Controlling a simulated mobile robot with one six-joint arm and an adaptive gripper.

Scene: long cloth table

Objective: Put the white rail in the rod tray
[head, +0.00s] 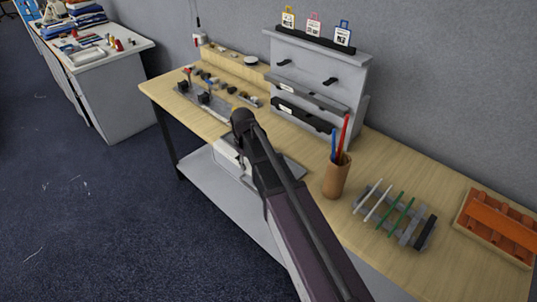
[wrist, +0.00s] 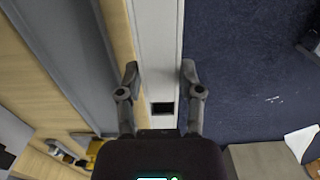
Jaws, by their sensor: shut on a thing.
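My gripper (wrist: 159,85) has its two fingers on either side of a white rail (wrist: 155,45), closed against it. The rail runs up the picture in the wrist view, with a dark square opening near my palm. In the head view my gripper (head: 240,120) is over the front edge of the wooden table, and a white piece that looks like the rail (head: 228,157) shows beside my arm, partly hidden. A grey slatted rack (head: 408,237) with white and green rods lies at the lower right, apart from my gripper; I cannot tell for sure that it is the rod tray.
A brown cup (head: 336,182) with red and blue sticks stands between my arm and the rack. A wooden box (head: 465,226) with orange pieces is at far right. A grey cabinet (head: 318,75) stands at the back. Small parts lie at the table's left end. Open floor is at left.

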